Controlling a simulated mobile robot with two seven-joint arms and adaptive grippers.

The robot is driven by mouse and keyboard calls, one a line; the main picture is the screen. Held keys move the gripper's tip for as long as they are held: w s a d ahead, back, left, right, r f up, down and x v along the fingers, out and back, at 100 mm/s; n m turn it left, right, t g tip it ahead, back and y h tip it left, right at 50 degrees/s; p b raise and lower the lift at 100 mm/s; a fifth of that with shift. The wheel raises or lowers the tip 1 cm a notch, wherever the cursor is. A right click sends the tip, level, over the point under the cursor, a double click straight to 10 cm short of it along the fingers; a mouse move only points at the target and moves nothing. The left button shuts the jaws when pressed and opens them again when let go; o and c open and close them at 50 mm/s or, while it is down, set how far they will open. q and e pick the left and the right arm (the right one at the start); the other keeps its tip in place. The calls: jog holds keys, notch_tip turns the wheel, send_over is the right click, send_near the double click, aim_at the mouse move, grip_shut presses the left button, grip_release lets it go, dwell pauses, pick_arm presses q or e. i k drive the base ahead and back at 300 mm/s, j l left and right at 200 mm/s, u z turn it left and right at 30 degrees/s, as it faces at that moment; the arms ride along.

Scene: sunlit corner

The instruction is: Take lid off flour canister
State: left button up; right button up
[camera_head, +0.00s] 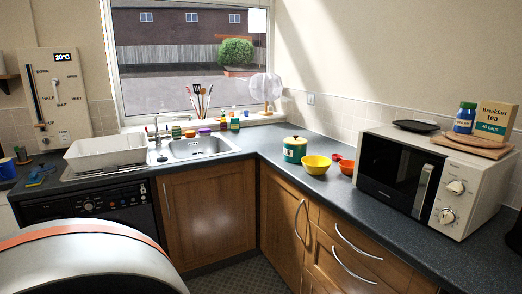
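A teal-green canister (293,155) stands upright on the dark worktop near the corner, right of the sink. A pale lid (295,141) with a small knob sits on top of it. The canister has a light label, too small to read, so I cannot confirm that it holds flour. Neither of my grippers is in view.
A yellow bowl (315,166) stands just right of the canister, with an orange bowl (346,168) and small red item beyond. A microwave (424,180) fills the right worktop. The sink (196,149) and white dish rack (105,152) are left. Worktop before the canister is clear.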

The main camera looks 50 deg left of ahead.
aim_at(295, 139)
jog(key=u, duration=1.4)
jog(key=i+j+z, duration=0.15)
jog(key=i+j, duration=0.3)
jog(key=i+j+z, duration=0.1)
jog(key=i+j, duration=0.45)
jog(key=i+j+z, duration=0.15)
jog(key=i+j, duration=0.4)
jog(key=i+j+z, duration=0.1)
jog(key=i+j, duration=0.35)
jog(key=j, duration=0.15)
